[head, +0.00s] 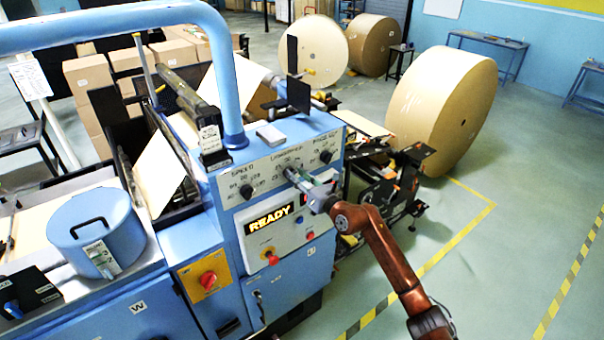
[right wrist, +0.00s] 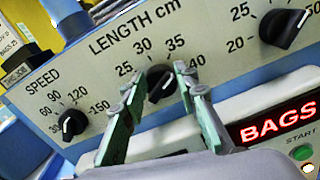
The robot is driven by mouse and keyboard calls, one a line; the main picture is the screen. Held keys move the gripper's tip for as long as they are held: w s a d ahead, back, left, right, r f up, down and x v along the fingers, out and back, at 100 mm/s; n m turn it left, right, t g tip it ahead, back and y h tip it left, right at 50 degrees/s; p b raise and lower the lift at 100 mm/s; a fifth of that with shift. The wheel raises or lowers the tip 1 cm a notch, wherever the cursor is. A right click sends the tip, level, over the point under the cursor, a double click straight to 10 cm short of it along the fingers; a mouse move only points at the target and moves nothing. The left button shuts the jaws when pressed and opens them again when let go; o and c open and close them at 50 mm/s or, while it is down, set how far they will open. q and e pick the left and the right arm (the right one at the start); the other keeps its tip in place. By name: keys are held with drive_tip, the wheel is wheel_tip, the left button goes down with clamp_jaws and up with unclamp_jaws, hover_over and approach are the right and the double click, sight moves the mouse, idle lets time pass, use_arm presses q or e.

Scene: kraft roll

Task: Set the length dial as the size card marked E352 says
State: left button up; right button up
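The length dial (right wrist: 160,84) is a black knob on the grey panel, below the label LENGTH cm, with marks 25, 30, 35 and 40 legible around it. My right gripper (right wrist: 160,77) has its two green-grey fingers on either side of the knob, with a gap between them; I cannot tell whether they touch it. In the head view the right gripper (head: 305,182) covers this dial. The dial's exact setting is unclear. A card holder marked THIS JOB (right wrist: 17,72) is at the left edge of the wrist view. No writing E352 is legible. My left gripper is not in view.
The speed dial (right wrist: 70,124) and another dial (right wrist: 283,29) flank the length dial. A red display reads BAGS (right wrist: 278,118); an orange one reads READY (head: 268,218). A red knob (head: 208,280) is lower left.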

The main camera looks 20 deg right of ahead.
drive_tip(key=p+v, duration=0.2)
drive_tip(key=v, duration=0.1)
drive_tip(key=shift+r, duration=0.15)
drive_tip(key=shift+p+v, duration=1.25)
drive_tip(key=shift+v, duration=1.7)
drive_tip(key=shift+s+f, duration=0.1)
drive_tip(key=shift+f, duration=0.1)
